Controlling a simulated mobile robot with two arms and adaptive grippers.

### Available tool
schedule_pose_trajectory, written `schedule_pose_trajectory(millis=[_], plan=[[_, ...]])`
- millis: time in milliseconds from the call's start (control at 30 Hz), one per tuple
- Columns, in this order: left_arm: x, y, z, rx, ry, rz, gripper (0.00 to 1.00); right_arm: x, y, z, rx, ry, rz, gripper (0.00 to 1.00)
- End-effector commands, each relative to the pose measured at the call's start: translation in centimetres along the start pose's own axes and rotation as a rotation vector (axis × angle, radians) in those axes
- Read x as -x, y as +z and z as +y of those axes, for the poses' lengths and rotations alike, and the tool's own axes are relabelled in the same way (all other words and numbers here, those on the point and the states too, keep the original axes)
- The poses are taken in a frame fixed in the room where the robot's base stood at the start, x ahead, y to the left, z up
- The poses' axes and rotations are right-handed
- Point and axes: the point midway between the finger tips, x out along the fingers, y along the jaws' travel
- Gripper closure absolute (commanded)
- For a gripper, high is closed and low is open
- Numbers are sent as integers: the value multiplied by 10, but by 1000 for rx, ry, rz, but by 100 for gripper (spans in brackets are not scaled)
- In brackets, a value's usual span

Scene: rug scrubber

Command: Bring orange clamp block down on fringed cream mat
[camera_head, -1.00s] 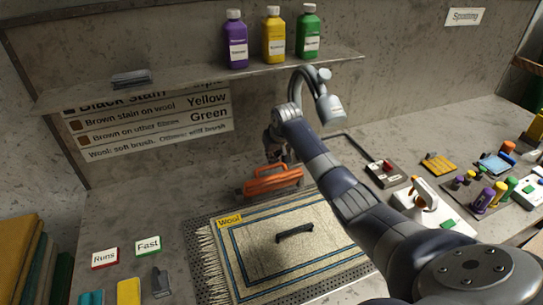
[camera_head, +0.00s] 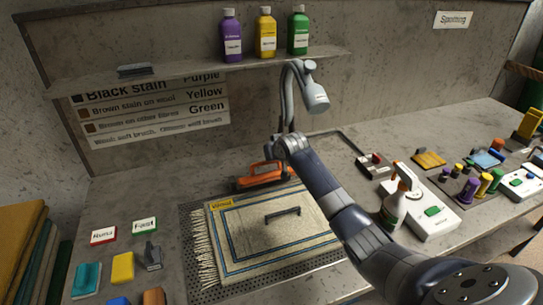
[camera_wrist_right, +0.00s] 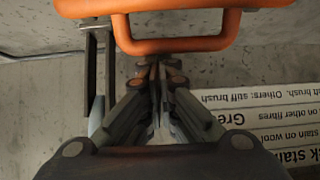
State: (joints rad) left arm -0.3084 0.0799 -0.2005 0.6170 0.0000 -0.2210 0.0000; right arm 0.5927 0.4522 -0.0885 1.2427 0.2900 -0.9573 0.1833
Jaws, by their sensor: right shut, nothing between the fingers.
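The orange clamp block (camera_head: 264,174), with a dark lower part, is at the back edge of the fringed cream mat (camera_head: 240,240), beyond its blue border. In the wrist view the orange clamp bar (camera_wrist_right: 180,42) crosses the top of the picture. My right gripper (camera_wrist_right: 154,66) is shut and empty, with its fingertips just below that bar; I cannot tell whether they touch it. In the head view my right wrist hides most of the gripper, behind and above the clamp. My left gripper is not in view.
The mat lies on a perforated dark tray (camera_head: 192,270). A grey hose with a nozzle (camera_head: 315,97) rises behind my right wrist. A spray bottle (camera_head: 396,205) stands right of my arm. Bottles stand on the shelf (camera_head: 180,68). Coloured blocks lie front left.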

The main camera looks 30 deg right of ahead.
Motion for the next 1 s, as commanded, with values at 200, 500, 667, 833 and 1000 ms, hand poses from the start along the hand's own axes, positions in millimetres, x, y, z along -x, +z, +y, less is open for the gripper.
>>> schedule_pose_trajectory(millis=[200,500,667,833,1000], plan=[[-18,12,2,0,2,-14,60,9,22,-1,2,1,208,100],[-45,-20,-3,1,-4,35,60,22,49,-1,-1,4,473,100],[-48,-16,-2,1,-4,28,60,30,55,-1,2,5,502,100],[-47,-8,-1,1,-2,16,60,33,64,0,3,6,500,100],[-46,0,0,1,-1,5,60,34,69,0,4,6,501,100]])
